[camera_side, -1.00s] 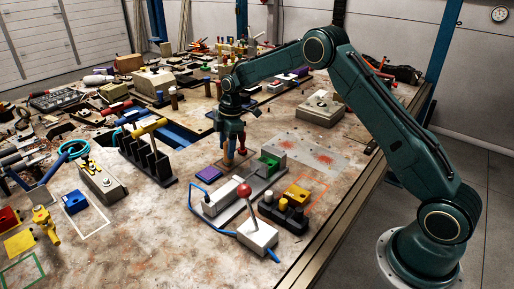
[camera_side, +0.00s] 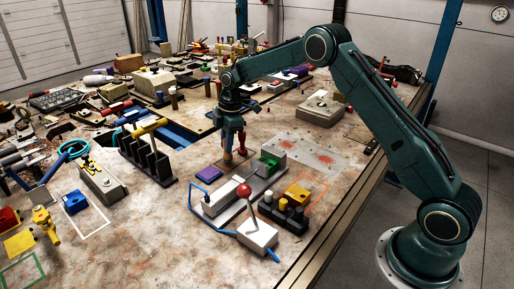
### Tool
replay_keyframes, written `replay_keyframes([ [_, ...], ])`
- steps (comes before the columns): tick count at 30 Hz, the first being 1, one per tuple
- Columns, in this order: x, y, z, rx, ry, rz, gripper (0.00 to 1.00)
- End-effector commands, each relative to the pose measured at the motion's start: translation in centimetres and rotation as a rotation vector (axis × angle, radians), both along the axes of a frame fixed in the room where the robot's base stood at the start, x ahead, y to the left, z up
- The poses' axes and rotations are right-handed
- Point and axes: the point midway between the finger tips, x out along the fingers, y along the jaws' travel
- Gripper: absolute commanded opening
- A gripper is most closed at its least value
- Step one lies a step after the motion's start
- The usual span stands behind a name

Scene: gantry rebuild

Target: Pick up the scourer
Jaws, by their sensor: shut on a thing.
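My gripper (camera_side: 235,155) points down just behind the grey fixture and is shut on the scourer. The scourer is small and mostly hidden between the orange-tipped and the red-tipped finger. Its colour and outline cannot be made out. The fingertips are low, close to the tabletop, and I cannot tell whether the scourer is clear of it.
A purple pad (camera_side: 208,174) lies left of my gripper. The grey fixture with a green block (camera_side: 269,163) stands close in front. A red-knobbed lever box (camera_side: 258,235) is nearer the camera. A rack of black posts (camera_side: 147,155) stands left. A grey plate (camera_side: 310,150) lies right.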

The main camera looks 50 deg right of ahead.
Motion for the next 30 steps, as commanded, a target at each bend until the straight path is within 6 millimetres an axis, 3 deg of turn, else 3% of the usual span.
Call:
replay_keyframes([
  [15, 0.1, -0.1, 7.3, 0.000, -0.002, 0.000, 0.00],
  [21, 0.0, 0.0, 8.7, 0.000, -0.001, 0.000, 0.00],
  [30, 0.0, 0.0, 8.8, 0.000, 0.000, -0.001, 0.00],
])
